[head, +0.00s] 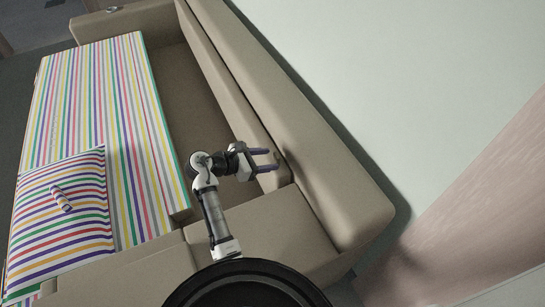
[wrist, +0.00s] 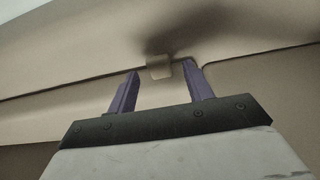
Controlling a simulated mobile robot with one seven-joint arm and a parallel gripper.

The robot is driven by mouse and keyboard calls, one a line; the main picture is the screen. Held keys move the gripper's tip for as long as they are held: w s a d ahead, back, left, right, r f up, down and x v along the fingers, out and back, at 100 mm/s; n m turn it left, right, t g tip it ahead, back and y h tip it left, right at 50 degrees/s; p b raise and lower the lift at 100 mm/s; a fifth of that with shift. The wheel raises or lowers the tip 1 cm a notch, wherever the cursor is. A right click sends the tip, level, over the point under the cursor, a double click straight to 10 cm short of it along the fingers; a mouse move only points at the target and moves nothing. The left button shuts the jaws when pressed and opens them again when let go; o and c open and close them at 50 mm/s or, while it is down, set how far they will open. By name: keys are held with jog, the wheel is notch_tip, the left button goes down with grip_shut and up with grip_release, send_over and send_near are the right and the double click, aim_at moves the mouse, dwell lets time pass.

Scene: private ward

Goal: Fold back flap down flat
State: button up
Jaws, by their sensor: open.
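The back flap (head: 228,88) is a long beige upholstered panel standing along the sofa's backrest (head: 300,125). In the wrist view, beige upholstery (wrist: 75,110) fills the area beyond the fingers, with a dark seam running across it. A small pale tab (wrist: 158,68) sits at that seam, between the tips of my gripper (wrist: 161,72) in the picture. My gripper (head: 275,159) has its two purple fingers apart and is empty. It points right, at the near end of the flap. I cannot tell whether the fingers touch the flap or the tab.
A striped mattress (head: 125,120) lies left of the flap, with a striped pillow (head: 85,205) and a small rolled striped item (head: 60,198) on it. A beige seat section (head: 265,230) is nearest me. A pale wall (head: 400,80) stands behind the backrest.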

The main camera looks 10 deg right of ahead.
jog(key=shift+x, duration=1.3)
jog(key=shift+c, duration=0.4)
grip_shut()
